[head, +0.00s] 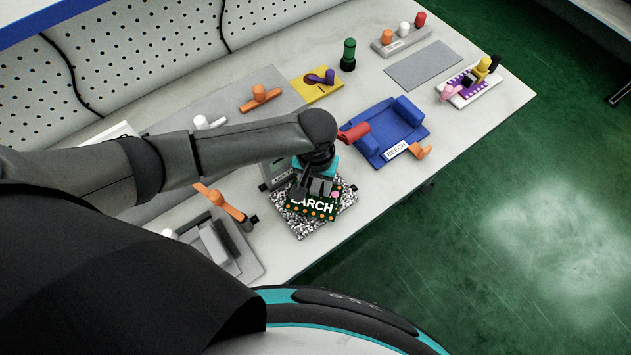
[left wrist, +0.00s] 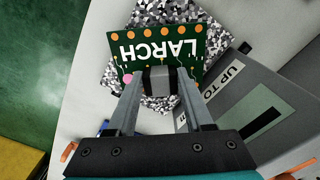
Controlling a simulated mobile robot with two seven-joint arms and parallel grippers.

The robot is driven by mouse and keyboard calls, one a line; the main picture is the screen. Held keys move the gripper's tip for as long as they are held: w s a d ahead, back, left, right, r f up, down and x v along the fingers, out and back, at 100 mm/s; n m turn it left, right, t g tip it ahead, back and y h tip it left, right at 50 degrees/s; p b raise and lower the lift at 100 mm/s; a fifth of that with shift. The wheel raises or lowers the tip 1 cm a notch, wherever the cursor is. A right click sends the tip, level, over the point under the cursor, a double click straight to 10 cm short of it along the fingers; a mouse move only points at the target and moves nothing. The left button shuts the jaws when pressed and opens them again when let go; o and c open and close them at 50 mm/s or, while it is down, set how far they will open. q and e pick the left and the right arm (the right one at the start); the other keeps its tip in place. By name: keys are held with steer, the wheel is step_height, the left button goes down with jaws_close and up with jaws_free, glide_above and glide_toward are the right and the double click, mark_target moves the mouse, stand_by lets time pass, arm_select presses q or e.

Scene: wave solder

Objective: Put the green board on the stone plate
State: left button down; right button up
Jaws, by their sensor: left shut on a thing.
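The green board (head: 312,208), lettered LARCH with orange dots along one edge, is over the speckled black-and-white stone plate (head: 300,228). It also shows in the left wrist view (left wrist: 190,45), with the stone plate (left wrist: 160,12) behind it. My left gripper (head: 318,187) is shut on a dark grey block-like part of the board (left wrist: 160,80). I cannot tell whether the board touches the plate or hangs just above it. The plate sticks out around the board on several sides. My right gripper is not in view.
A grey box (left wrist: 245,105) marked UP TO stands close beside the plate. A blue tray (head: 377,155) labelled BEECH lies to the right. A grey fixture with an orange handle (head: 222,203) is at left. Bare table shows near the front edge (head: 290,262).

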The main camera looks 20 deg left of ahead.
mark_target(316, 187)
arm_select(q)
steer(key=shift+f, duration=0.5)
stand_by(0.4)
steer(key=shift+c, duration=1.1)
jaws_free()
step_height(316, 187, up, 15)
steer(key=p, duration=0.2)
steer(key=shift+r+p, duration=0.15)
steer(key=shift+p, duration=0.25)
